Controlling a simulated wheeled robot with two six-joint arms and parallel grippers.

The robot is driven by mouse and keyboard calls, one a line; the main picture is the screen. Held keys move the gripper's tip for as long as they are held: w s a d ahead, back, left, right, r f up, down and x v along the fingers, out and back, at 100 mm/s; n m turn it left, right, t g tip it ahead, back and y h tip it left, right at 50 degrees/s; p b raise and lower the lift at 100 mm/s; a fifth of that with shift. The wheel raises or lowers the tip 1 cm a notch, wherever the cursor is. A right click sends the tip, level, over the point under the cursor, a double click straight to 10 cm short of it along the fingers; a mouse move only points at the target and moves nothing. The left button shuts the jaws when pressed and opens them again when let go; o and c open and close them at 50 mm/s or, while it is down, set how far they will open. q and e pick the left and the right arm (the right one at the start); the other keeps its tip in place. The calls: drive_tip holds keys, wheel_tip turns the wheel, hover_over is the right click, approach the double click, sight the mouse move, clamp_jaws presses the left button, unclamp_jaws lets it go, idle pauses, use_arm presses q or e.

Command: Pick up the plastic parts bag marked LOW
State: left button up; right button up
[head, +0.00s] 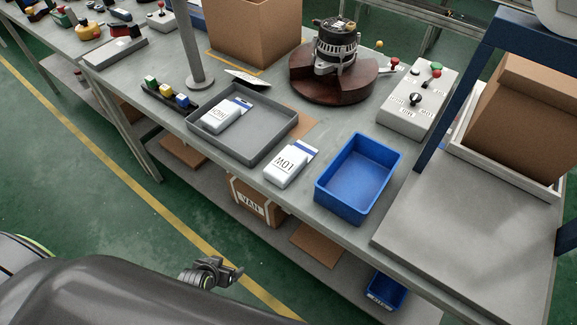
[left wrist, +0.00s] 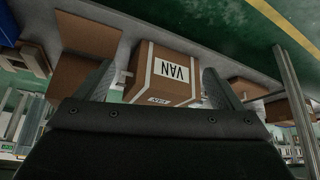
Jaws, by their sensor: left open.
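The white parts bag marked LOW (head: 288,167), with a blue strip on its top end, lies flat on the grey workbench (head: 345,135) near its front edge, between the grey tray and the blue bin. A similar white bag (head: 224,115) lies inside the grey tray (head: 243,152); its lettering is hard to read. My left gripper (head: 232,272) is open and empty, in front of the bench, below and left of the LOW bag and well apart from it. Neither bag shows in the left wrist view. My right gripper is not in view.
A blue bin (head: 347,208) stands right of the LOW bag. A grey control box (head: 415,103) and an alternator (head: 336,45) on a round brown base stand behind. A cardboard box marked VAN (head: 250,205) is on the lower shelf; the left wrist view faces it (left wrist: 165,72).

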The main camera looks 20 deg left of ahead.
use_arm(q)
drive_tip(key=w+d+r+t, duration=0.1)
drive_tip(key=w+r+t, duration=0.1)
drive_tip(key=w+r, duration=0.5)
drive_tip(key=m+t+h+b, duration=0.2)
drive_tip(key=m+t+h, duration=0.2)
drive_tip(key=t+h, duration=0.1)
approach(283, 165)
drive_tip(key=x, duration=0.2)
drive_tip(key=p+x, duration=0.1)
drive_tip(key=x, duration=0.1)
drive_tip(key=p+x, duration=0.1)
drive_tip(key=x, duration=0.1)
drive_tip(key=shift+w+r, duration=0.1)
drive_tip(key=shift+r, duration=0.15)
drive_tip(key=shift+w+d+f+p, duration=0.25)
drive_tip(key=shift+w+p, duration=0.15)
drive_tip(key=shift+w, duration=0.15)
drive_tip(key=shift+f+p+x, duration=0.25)
drive_tip(key=shift+p+x, duration=0.25)
drive_tip(key=shift+x, duration=1.6)
drive_tip(key=shift+s+a, duration=0.1)
drive_tip(key=shift+s, duration=0.05)
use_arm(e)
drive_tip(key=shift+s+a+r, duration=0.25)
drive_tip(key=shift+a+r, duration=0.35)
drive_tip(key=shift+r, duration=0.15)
